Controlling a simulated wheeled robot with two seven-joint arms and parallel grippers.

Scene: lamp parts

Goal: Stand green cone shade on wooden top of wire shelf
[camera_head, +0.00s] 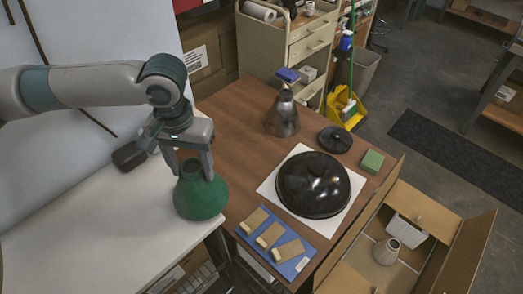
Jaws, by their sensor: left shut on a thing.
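The green cone shade (200,198) is upright, narrow end up, in my left gripper (190,170). The gripper points down and its fingers are shut on the shade's narrow top. The shade shows over the right edge of the white worktop, by the brown wooden top (232,112). I cannot tell whether its base touches anything. A wire frame under the wooden top cannot be made out clearly. My right gripper is not in view.
On the wooden top are a dark metal cone shade (282,118), a small black dome (335,139), a large black dome (313,184) on a white sheet, a green block (372,161) and a blue tray (277,245) of tan blocks. An open cardboard box (350,268) stands right.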

